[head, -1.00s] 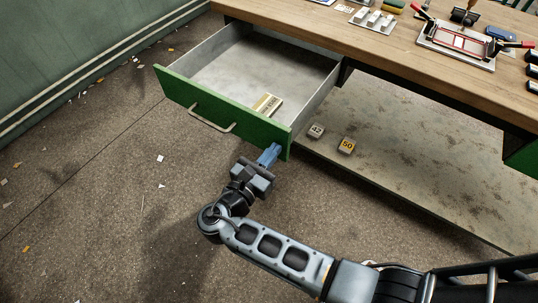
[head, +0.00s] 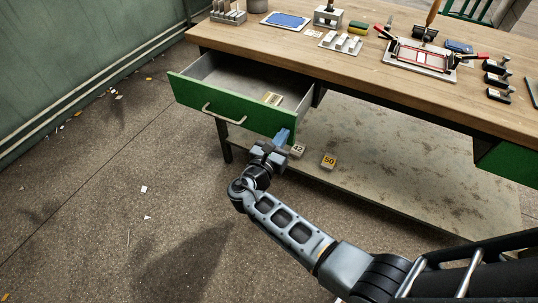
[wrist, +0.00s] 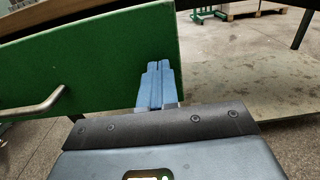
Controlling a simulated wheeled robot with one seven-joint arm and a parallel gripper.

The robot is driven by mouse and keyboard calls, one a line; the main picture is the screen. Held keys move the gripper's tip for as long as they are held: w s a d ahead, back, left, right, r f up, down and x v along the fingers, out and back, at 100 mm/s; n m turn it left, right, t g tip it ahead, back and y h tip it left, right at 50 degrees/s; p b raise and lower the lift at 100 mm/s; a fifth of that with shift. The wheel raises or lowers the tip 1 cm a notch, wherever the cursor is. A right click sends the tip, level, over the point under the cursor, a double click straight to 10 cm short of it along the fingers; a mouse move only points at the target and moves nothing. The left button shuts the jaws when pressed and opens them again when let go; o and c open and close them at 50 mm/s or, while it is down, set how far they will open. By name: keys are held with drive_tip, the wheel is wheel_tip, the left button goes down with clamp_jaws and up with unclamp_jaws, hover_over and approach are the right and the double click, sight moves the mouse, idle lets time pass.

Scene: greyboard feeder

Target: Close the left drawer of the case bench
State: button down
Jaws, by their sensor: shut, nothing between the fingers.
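The left drawer (head: 235,104) of the case bench (head: 400,82) has a green front with a metal bar handle (head: 224,114). It stands partly open, and a small pale box (head: 272,98) lies inside it. My gripper (head: 282,137) is shut and empty, with its blue fingers at the right end of the drawer front. In the wrist view the fingers (wrist: 157,82) point at the green front (wrist: 110,60) near its right edge, apparently touching or very close. The handle (wrist: 35,105) is to their left, not held.
Below the bench is a worn shelf (head: 400,175) with blocks marked 42 (head: 297,151) and 50 (head: 328,162). Another green drawer (head: 508,162) is at the right. Tools and fixtures stand on the benchtop. The floor (head: 100,200) at left is open, with paper scraps.

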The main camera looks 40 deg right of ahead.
sight(308, 98)
drive_tip(key=b+x, duration=0.2)
drive_tip(key=x, duration=0.7)
drive_tip(key=b+x, duration=0.3)
drive_tip(key=x, duration=0.5)
drive_tip(key=shift+d+f, duration=0.2)
drive_tip(key=shift+d, duration=0.15)
drive_tip(key=shift+w+d+b, duration=0.25)
drive_tip(key=shift+d+b, duration=0.05)
drive_tip(key=shift+d, duration=0.25)
drive_tip(key=shift+d+r, duration=0.25)
drive_tip(key=shift+d+r, duration=0.1)
